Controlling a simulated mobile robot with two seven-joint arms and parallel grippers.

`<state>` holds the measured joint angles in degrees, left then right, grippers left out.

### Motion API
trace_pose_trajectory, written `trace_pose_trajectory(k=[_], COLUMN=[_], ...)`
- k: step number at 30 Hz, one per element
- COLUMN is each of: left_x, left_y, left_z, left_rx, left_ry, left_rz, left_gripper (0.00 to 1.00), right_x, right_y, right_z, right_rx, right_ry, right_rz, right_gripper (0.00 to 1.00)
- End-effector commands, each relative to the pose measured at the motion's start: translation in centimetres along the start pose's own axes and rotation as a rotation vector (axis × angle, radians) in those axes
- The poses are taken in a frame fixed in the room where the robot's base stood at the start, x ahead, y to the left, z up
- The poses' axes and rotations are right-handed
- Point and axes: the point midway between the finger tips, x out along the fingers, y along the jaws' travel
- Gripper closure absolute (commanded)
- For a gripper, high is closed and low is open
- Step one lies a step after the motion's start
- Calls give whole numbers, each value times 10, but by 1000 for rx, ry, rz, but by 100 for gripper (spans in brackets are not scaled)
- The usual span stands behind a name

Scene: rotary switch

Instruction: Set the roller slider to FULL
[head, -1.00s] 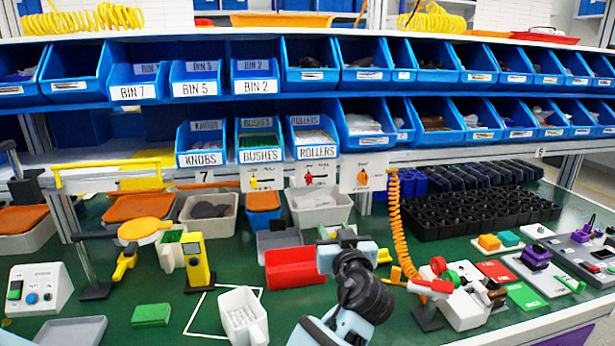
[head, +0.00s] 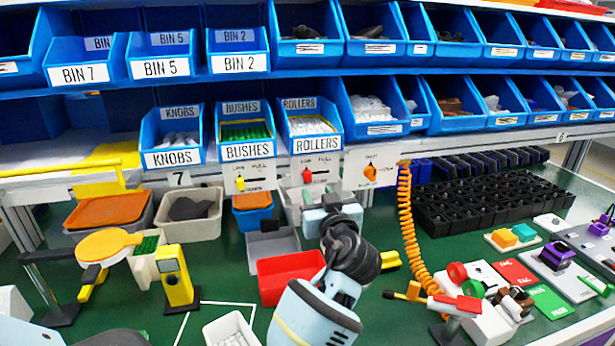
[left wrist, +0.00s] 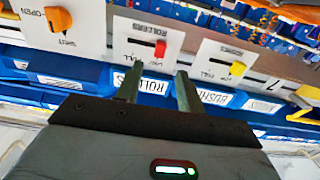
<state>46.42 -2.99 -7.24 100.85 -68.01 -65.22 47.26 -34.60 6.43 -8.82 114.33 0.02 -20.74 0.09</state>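The roller slider is a red knob (head: 307,176) on a white panel (head: 320,172) below the ROLLERS bin. It sits at the left, LOW end of its slot in the head view. The left wrist view shows the panel upside down, with the red knob (left wrist: 160,48) at the right end of the slot. My left gripper (left wrist: 158,72) is open there, its two fingers apart and empty, pointing toward the red knob. Contact cannot be told. In the head view my left gripper (head: 331,200) is just below the panel, its fingertips hard to make out. My right gripper is not in view.
A yellow slider (head: 240,183) is on the panel to the left, and an orange knob (head: 370,173) is on the panel to the right. The ROLLERS bin (head: 317,145) is above. A coiled orange hose (head: 410,220) hangs at right. A red tray (head: 285,277) lies below.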

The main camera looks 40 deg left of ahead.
Motion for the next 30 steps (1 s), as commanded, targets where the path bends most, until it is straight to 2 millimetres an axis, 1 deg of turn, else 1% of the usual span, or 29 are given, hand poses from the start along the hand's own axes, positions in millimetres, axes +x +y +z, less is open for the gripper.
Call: trace_pose_trajectory(k=[5,8,15,21,25,30], left_x=[2,10,46,69,76,78], left_y=[0,0,0,0,0,0], left_z=[0,-2,-4,-2,-1,0], left_rx=[0,1,0,1,1,0], left_ry=[1,2,4,2,1,0], left_rz=[0,0,-1,0,1,1], left_gripper=[62,62,62,62,62,62], right_x=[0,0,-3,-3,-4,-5], right_y=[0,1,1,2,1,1], right_z=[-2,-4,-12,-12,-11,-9], right_rx=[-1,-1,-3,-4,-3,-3], right_ry=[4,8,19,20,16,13], right_rz=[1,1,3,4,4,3], right_gripper=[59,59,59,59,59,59])
